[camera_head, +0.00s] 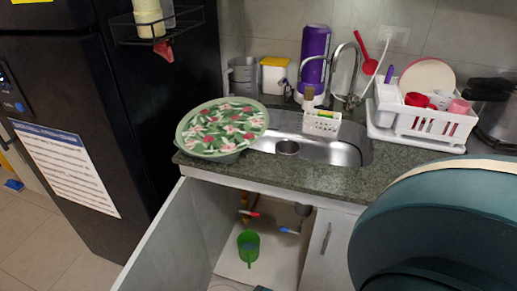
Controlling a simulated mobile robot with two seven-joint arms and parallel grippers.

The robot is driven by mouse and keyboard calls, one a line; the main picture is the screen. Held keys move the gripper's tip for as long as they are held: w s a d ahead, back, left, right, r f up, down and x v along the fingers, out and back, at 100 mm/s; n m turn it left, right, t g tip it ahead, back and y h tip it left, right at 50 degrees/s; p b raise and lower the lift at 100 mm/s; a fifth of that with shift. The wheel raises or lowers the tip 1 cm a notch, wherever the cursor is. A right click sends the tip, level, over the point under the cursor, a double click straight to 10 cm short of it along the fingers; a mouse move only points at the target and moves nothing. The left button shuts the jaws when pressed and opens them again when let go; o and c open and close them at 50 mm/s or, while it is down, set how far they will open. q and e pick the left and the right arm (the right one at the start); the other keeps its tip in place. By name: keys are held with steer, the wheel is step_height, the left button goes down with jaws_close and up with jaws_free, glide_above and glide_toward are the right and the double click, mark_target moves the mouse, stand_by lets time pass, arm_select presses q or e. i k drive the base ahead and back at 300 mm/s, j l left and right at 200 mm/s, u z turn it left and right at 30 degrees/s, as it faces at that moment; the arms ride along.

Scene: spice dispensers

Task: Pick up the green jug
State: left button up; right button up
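The green jug (249,246) stands on the light floor of the open cabinet under the sink, below the pipes. It looks upright, and its open top faces up toward me. Neither of my grippers is in view, so I cannot see whether they are open or shut.
The left cabinet door (167,238) stands open; the right door (327,245) looks shut. Red and blue valve handles hang above the jug. On the counter (300,183) are a covered green basin (222,128) and a dish rack (425,122). A black fridge (100,110) stands left.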

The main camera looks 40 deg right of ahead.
mark_target(248, 241)
steer(key=z, duration=1.15)
steer(key=k+l+u, duration=0.25)
steer(key=k+l, duration=0.3)
steer(key=i+j+z, duration=0.8)
steer(key=j+z, duration=0.2)
steer(key=k+u, duration=0.25)
steer(key=k, duration=0.2)
steer(key=k+u, duration=0.25)
steer(key=k, duration=0.2)
